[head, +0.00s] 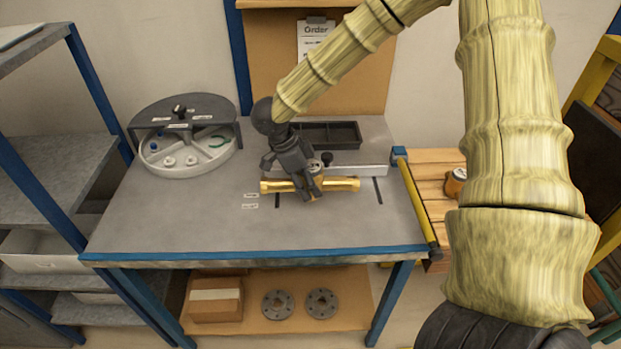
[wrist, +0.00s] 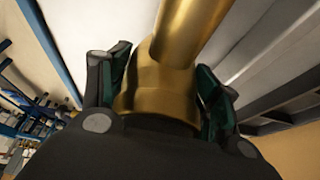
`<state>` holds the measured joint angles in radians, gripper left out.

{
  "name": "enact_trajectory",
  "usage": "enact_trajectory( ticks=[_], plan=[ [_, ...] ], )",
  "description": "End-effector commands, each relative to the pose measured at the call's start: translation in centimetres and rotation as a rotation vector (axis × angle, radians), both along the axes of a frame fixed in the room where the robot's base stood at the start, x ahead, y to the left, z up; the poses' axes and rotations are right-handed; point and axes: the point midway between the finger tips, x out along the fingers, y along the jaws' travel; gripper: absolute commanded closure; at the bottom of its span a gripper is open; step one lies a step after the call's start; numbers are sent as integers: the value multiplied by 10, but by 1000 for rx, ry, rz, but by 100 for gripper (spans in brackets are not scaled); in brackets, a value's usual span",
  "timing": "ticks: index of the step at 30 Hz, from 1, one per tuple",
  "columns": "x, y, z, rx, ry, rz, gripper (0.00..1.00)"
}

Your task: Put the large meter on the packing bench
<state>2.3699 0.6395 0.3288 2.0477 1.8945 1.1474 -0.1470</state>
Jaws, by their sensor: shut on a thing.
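The large meter, a long brass body with a round dial, lies level over the grey bench top; its right pipe end (head: 343,184) and left end (head: 268,186) stick out on either side of my gripper (head: 309,188). My gripper comes down from above and is shut on the meter's middle. In the wrist view the brass body (wrist: 160,85) fills the space between the two fingers (wrist: 158,110). I cannot tell whether the meter touches the bench or hangs just above it. No label shows which surface is the packing bench.
The grey bench (head: 200,225) holds a round divided tray (head: 185,160) at left and a dark bin (head: 330,135) behind. A metal rail (head: 365,171) runs behind the meter. A wooden slatted surface (head: 430,172) stands at right with another, smaller meter (head: 455,183). The bench front is clear.

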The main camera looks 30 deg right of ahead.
Motion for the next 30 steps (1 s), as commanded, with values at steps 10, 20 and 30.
enact_trajectory(
  ticks=[10, 20, 30],
  plan=[
    [0, 0, -21, -1, -2, 1, 100],
    [0, 0, -23, 0, 0, 0, 21],
    [0, 0, -23, 0, 0, 0, 14]
  ],
)
